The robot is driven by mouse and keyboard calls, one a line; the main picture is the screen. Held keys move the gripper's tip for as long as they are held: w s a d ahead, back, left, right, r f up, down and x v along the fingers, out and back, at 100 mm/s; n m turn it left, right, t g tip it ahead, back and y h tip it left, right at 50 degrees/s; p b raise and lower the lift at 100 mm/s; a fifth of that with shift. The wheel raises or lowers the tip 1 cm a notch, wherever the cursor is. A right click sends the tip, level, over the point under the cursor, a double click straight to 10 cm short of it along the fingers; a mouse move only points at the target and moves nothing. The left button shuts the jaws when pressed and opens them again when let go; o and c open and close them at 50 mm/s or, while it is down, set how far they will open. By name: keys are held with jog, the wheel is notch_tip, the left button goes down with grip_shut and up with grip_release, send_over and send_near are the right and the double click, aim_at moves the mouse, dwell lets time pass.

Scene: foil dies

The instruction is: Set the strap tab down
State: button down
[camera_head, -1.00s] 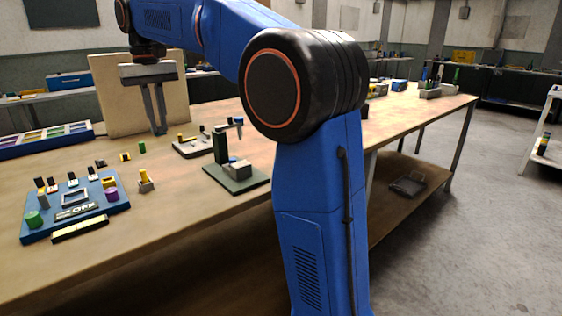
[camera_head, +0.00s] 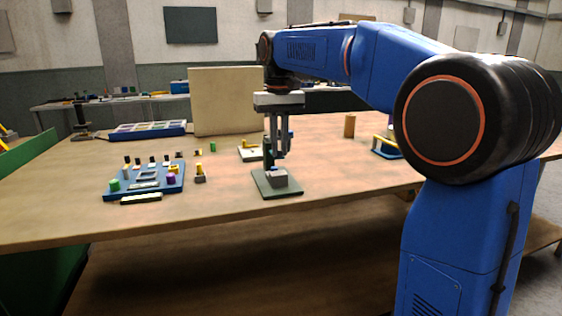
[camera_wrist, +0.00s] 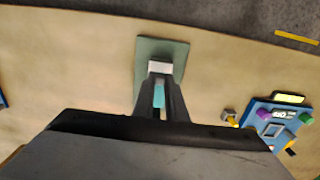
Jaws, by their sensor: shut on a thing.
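My gripper (camera_head: 280,154) points down over a small press-like stand with a dark green base (camera_head: 286,190) and a pale grey block (camera_head: 280,180). In the wrist view my gripper (camera_wrist: 160,82) is shut on a narrow light-blue piece (camera_wrist: 159,96), which I take for the strap tab. The fingertips are close to the grey block (camera_wrist: 160,67); I cannot tell whether anything touches it. The green base also shows in the wrist view (camera_wrist: 150,48). In the head view the fingers mostly hide the tab and part of the stand's column.
Behind are a low pale fixture (camera_head: 249,154), a divided tray (camera_head: 148,131) and an upright tan panel (camera_head: 225,100). The table front left is clear.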

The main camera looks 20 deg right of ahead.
aim_at(279, 157)
jog(key=shift+f, duration=2.2)
jog(key=shift+f, duration=0.1)
jog(key=c, duration=1.8)
grip_release()
notch_tip(279, 157, up, 12)
jog(key=shift+r, duration=0.1)
jog(key=s+d+f+t, duration=0.2)
jog(key=s+d+f, duration=0.1)
jog(key=s+f, duration=1.2)
jog(key=s+d+f+t, duration=0.2)
jog(key=s+d+f, duration=0.2)
jog(key=s+f, duration=1.1)
jog(key=s, duration=0.3)
jog(key=shift+s+f+t, duration=0.2)
jog(key=shift+f+t, duration=0.1)
jog(key=shift+t, duration=0.1)
